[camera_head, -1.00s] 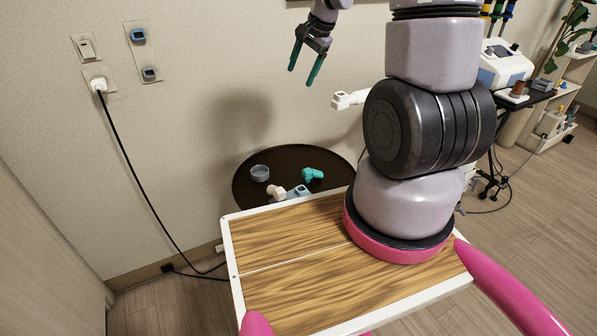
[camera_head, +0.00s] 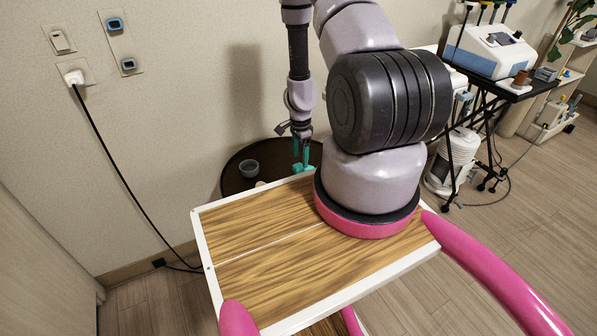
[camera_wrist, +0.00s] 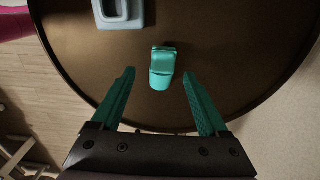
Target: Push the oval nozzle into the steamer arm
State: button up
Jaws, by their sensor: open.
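A small teal nozzle (camera_wrist: 162,68) lies on the dark round table (camera_head: 232,180). Its mouth shape is not clear. My gripper (camera_wrist: 159,75) is open and points down at it, with the nozzle between the lines of the two teal fingers and apart from both in the picture. In the head view my gripper (camera_head: 301,150) is above the table, and its fingers blend with the teal nozzle there. A blue-grey piece (camera_wrist: 120,14) lies near the nozzle in the wrist view. The steamer arm's white end is hidden in the head view, behind my arm.
A grey bowl (camera_head: 249,168) stands on the round table. My wood-topped base blocks its near side in view. A white steamer body (camera_head: 452,160) stands at right by a black cart (camera_head: 515,92) carrying a white machine (camera_head: 490,52). A black cord (camera_head: 112,185) runs down the wall.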

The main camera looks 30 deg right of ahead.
aim_at(300, 164)
jog(key=f, duration=0.7)
jog(key=shift+w+f, duration=0.2)
jog(key=shift+w, duration=0.05)
grip_shut()
